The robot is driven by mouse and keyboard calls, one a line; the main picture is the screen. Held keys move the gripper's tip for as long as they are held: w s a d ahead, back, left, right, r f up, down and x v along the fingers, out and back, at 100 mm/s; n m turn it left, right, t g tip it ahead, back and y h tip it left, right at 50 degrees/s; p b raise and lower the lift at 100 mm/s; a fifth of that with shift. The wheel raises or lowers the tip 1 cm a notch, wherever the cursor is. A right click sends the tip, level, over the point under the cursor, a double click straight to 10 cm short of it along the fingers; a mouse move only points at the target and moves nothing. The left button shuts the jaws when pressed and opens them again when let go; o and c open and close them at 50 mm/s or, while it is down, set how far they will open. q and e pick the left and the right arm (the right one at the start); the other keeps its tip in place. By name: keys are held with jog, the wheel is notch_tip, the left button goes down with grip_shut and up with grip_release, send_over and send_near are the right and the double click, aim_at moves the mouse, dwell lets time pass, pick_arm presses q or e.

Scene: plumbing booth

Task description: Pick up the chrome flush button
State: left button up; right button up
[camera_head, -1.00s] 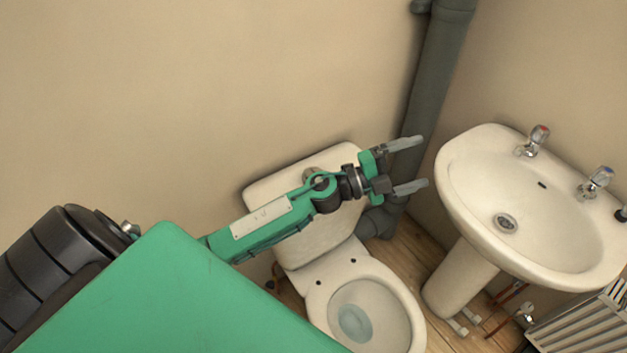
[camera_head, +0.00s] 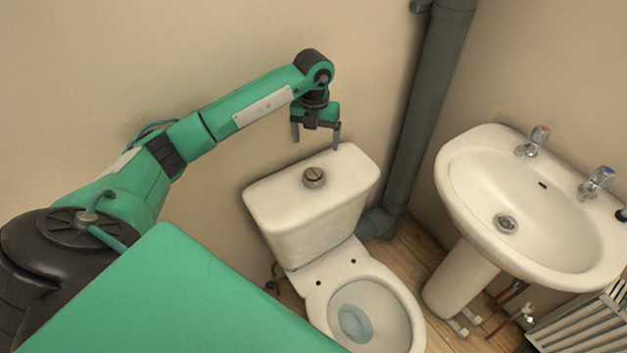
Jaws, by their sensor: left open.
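The chrome flush button (camera_head: 314,177) is a small round metal disc on top of the white cistern lid (camera_head: 345,172) of the toilet. It shows fully in the head view. My left gripper (camera_head: 316,142) is open and empty, with its fingers pointing down. In the picture it is just above the button, apart from it, over the back part of the cistern. The exact height between fingertips and button is hard to tell. My right gripper is not in view.
The toilet bowl (camera_head: 405,300) is open below the cistern. A grey vertical pipe (camera_head: 425,100) stands right of the cistern. A white basin (camera_head: 470,180) with two taps is at the right, above a radiator (camera_head: 580,325). The wall is close behind the cistern.

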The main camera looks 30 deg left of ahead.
pick_arm(q)
jog(key=p, duration=0.1)
send_over(313, 174)
jog(key=f, duration=0.7)
jog(key=shift+w+a+f, duration=0.15)
jog(key=shift+w+a, duration=0.05)
jog(key=shift+f, duration=0.5)
jog(key=shift+d+f+p, duration=0.1)
jog(key=shift+f+p, duration=0.3)
jog(key=f, duration=0.1)
jog(key=f+p, duration=0.1)
jog(key=f, duration=0.1)
jog(key=shift+s+d+f, duration=0.15)
jog(key=shift+s+f, duration=0.05)
jog(key=shift+f, duration=0.5)
jog(key=c, duration=1.1)
jog(key=shift+c, duration=0.5)
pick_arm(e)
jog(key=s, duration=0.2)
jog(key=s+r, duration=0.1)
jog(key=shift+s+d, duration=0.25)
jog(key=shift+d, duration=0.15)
pick_arm(q)
jog(key=shift+r, duration=0.15)
